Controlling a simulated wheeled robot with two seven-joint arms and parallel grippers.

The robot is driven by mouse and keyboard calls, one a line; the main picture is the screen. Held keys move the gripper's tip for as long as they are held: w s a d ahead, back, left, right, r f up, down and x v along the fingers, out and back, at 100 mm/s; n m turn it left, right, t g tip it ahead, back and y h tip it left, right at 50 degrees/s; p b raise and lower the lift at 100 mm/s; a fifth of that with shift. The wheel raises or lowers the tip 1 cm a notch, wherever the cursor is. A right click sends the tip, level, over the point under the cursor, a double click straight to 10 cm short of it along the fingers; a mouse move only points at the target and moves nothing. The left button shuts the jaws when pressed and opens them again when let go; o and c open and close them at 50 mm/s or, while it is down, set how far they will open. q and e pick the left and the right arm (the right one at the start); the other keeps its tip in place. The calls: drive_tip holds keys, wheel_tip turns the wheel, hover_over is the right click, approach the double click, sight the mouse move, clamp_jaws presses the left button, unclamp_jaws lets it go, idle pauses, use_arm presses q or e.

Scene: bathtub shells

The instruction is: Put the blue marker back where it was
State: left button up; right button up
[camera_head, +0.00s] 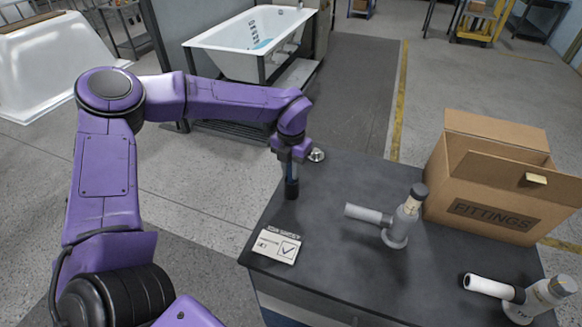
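My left gripper (291,160) reaches in from the left and points down over the left back part of the dark workbench top (345,195). It appears shut on the blue marker (291,172), a slim dark blue upright shape below the purple wrist. The marker's lower end is black, and I cannot tell whether it touches the bench top. The gripper's fingers are small and partly hidden. My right gripper is not in view.
A white card with a check mark (278,245) lies in front. Two grey-white pipe fittings (397,228) (545,297) and an open cardboard box marked FITTINGS (492,215) stand right. A white bathtub (225,45) stands behind.

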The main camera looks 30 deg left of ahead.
use_arm(q)
drive_tip(key=o, duration=0.4)
drive_tip(key=shift+w, duration=0.1)
drive_tip(key=shift+c, duration=0.2)
drive_tip(key=shift+w+f, duration=0.1)
wheel_tip(320, 180, up, 13)
drive_tip(key=shift+f+b, duration=0.2)
drive_tip(key=shift+b, duration=0.55)
